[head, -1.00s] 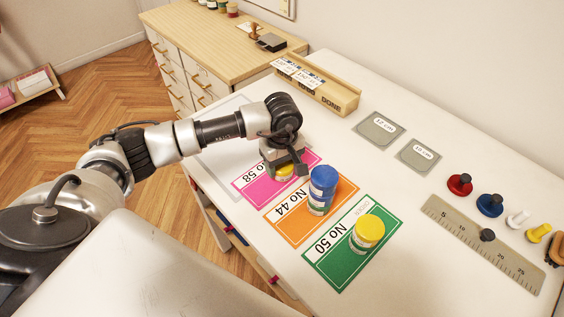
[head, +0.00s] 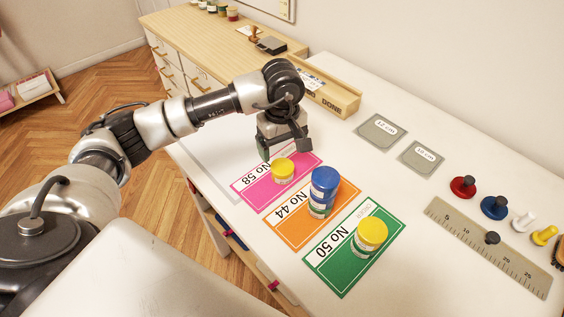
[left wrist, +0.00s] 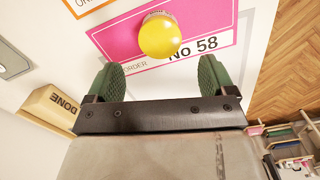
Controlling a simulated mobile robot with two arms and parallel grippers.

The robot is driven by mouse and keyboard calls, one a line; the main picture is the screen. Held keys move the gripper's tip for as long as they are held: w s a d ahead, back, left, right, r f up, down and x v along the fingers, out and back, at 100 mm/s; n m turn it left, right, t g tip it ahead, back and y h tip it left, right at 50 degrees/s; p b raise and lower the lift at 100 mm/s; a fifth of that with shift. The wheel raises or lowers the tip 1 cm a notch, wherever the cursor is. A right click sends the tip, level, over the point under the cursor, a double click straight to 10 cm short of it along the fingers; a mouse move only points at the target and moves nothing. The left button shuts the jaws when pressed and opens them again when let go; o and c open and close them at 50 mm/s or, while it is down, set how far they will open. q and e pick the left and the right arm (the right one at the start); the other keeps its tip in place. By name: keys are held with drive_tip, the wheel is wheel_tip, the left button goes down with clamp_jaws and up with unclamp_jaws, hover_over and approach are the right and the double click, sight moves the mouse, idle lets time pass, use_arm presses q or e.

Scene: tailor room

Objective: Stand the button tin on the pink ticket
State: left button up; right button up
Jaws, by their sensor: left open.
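A small tin with a yellow lid (head: 283,168) stands upright on the pink ticket (head: 252,192), marked No 58. In the left wrist view the tin (left wrist: 160,38) shows from above, standing on the pink ticket (left wrist: 215,32) beside its number. My left gripper (head: 282,150) is open and empty, raised above and just behind the tin, clear of it. In the left wrist view its two green finger pads (left wrist: 162,78) are wide apart, with nothing between them. My right gripper is not in view.
A blue-lidded tin (head: 325,178) stands on the orange ticket (head: 283,232), close to the pink one. Another yellow-lidded tin (head: 371,233) stands on the green ticket (head: 336,273). A wooden DONE box (head: 336,101), grey plates (head: 381,131) and a ruler (head: 470,235) lie farther off.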

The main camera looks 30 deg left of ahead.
sight(282, 166)
use_arm(q)
drive_tip(key=shift+r+b, duration=0.3)
drive_tip(key=shift+r, duration=2.1)
